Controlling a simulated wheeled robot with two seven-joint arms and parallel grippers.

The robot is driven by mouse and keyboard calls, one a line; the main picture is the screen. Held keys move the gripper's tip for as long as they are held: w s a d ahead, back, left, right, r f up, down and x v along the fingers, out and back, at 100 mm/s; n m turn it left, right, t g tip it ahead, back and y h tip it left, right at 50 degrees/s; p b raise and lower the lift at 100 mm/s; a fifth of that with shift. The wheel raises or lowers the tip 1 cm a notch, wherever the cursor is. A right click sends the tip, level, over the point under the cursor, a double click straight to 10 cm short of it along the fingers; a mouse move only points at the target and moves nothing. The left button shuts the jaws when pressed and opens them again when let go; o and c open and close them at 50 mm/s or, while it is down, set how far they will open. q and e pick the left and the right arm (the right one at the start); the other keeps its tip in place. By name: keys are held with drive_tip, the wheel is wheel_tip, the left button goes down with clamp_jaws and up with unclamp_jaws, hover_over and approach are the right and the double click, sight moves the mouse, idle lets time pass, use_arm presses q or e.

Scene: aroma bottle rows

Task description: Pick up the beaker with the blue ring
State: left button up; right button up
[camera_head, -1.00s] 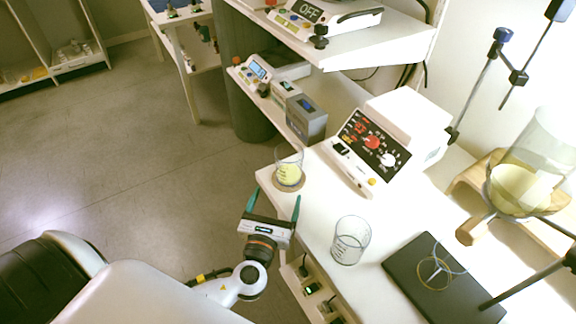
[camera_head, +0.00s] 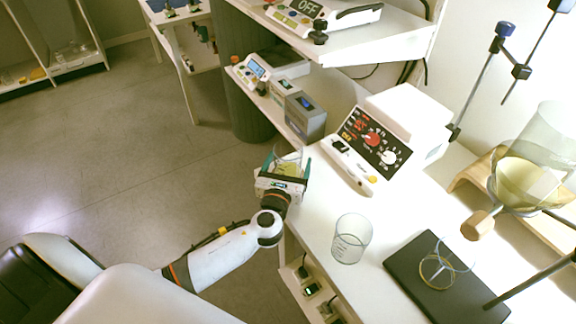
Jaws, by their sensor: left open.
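My left gripper (camera_head: 287,165) is open at the left edge of the white bench, with its teal fingers on either side of a glass beaker (camera_head: 287,156) with yellow liquid. The gripper body hides the beaker's lower part, and I cannot tell whether the fingers touch it. A second, clear beaker (camera_head: 351,239) with graduation marks stands upright and seemingly empty on the bench to the right. I cannot make out a blue ring on either beaker. My right gripper is out of view.
A white device with knobs (camera_head: 374,146) stands behind the beakers. A black stand base (camera_head: 418,289) with a thin ring lies at the right front. A large flask (camera_head: 533,165) hangs at the far right. A shelf (camera_head: 372,47) overhangs the back. Bench between the beakers is clear.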

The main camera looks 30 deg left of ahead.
use_arm(q)
drive_tip(key=shift+c, duration=0.6)
drive_tip(key=shift+r, duration=0.1)
drive_tip(key=c, duration=1)
